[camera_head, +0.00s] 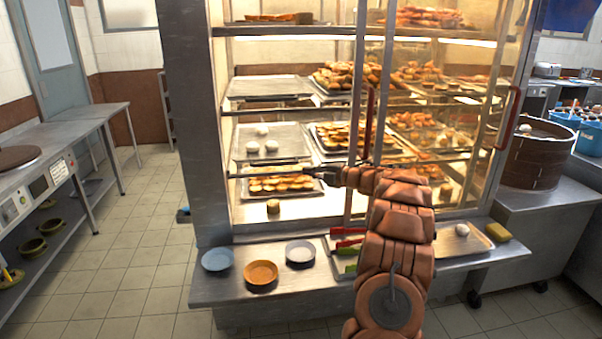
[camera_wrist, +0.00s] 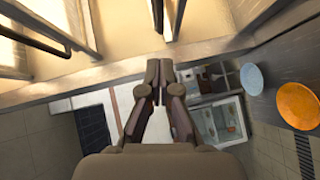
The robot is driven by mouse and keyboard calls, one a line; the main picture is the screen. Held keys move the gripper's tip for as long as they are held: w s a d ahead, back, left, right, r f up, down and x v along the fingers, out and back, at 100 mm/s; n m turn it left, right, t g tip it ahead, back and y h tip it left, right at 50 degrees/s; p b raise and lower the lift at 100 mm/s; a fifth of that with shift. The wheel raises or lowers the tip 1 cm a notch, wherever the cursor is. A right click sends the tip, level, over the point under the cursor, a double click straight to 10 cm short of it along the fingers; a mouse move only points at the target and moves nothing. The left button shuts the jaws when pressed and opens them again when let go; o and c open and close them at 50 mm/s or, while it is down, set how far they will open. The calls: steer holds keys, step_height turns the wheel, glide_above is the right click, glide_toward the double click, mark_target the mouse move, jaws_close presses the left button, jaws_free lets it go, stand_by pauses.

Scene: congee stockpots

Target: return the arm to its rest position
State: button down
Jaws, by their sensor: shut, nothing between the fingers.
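My copper-coloured arm reaches up from the bottom of the head view, in front of the glass display cabinet (camera_head: 220,110). My gripper (camera_head: 318,169) is at its far end, pointing left at the level of the lower shelves. In the wrist view my gripper (camera_wrist: 160,84) has its fingers together with nothing held between them. From the head view I cannot tell how far the fingertips are from the shelf trays.
The cabinet holds trays of fried food and pale buns. Its front ledge (camera_head: 225,291) carries a blue plate (camera_head: 217,259), an orange plate (camera_head: 261,272), a grey plate (camera_head: 300,252) and tongs. A bamboo steamer (camera_head: 535,157) stands right. Open floor (camera_head: 145,245) lies left.

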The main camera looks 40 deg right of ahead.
steer(key=shift+s, duration=0.35)
steer(key=w+a+r+m+h+p, duration=0.1)
steer(key=w+a+r+m+h, duration=0.15)
steer(key=r, duration=0.35)
steer(key=w+a+r+m+h+p, duration=0.1)
steer(key=w+a+r+m+h, duration=0.2)
steer(key=r, duration=0.4)
steer(key=s+a+r+m+g+h+p, duration=0.2)
steer(key=a+r+m+h, duration=0.15)
steer(key=m, duration=0.25)
steer(key=s+a+f+m+g+y+p, duration=0.1)
steer(key=s+a+f+g, duration=0.3)
steer(key=s+a, duration=0.9)
steer(key=s+a+f+m+g+y+p, duration=0.2)
steer(key=s+a+f+m+g, duration=0.2)
steer(key=s+a, duration=0.9)
steer(key=s+a+f+m+g+y+p, duration=0.2)
steer(key=s+a+f+g, duration=0.2)
steer(key=s+a, duration=0.9)
steer(key=s+g, duration=0.3)
steer(key=s, duration=0.8)
steer(key=shift+a+f+g, duration=0.25)
steer(key=shift+f+g, duration=0.05)
steer(key=shift+g, duration=0.1)
steer(key=shift+d+m, duration=0.1)
steer(key=shift+m, duration=0.25)
